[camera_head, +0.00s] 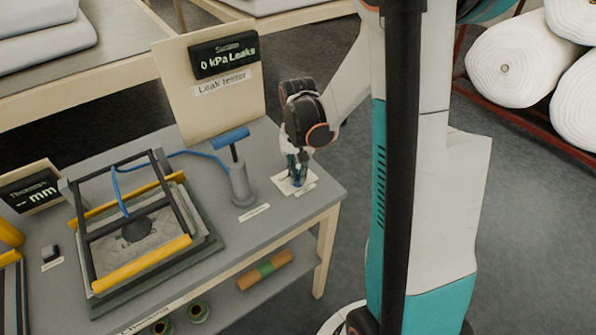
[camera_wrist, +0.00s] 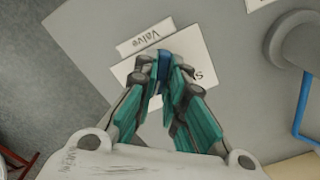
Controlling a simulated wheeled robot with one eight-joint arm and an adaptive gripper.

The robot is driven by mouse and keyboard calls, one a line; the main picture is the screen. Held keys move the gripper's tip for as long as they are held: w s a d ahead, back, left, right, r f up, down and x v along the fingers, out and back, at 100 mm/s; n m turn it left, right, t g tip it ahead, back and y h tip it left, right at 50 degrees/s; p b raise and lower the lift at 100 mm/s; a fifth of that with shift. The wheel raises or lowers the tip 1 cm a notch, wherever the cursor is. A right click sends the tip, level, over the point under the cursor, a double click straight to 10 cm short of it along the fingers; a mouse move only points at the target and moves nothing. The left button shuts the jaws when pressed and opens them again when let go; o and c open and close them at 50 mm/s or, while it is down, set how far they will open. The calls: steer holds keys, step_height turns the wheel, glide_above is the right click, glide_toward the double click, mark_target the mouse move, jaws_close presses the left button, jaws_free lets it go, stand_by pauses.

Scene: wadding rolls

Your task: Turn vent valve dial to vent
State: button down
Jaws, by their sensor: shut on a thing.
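The vent valve dial shows as a small blue piece (camera_wrist: 164,64) in the wrist view, over a white card with partly hidden lettering. A label reading "Valve" (camera_wrist: 146,37) lies beside the card. My gripper (camera_wrist: 165,72) has teal fingers and is shut on the blue dial from above. In the head view my gripper (camera_head: 298,172) points down at the white card (camera_head: 291,187) near the table's right end. The fingers hide most of the dial there, and I cannot tell which way it points.
A grey pump with a blue handle (camera_head: 230,137) stands left of my gripper, with a blue hose to a black and yellow frame (camera_head: 137,226). Behind, the leak tester display (camera_head: 223,54) reads "0 kPa Leaks". White rolls (camera_head: 520,65) lie on a red rack at right.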

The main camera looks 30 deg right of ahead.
mark_target(298, 175)
stand_by(0.3)
steer(key=c, duration=1.7)
jaws_free()
steer(key=shift+o, duration=0.2)
step_height(298, 175, up, 12)
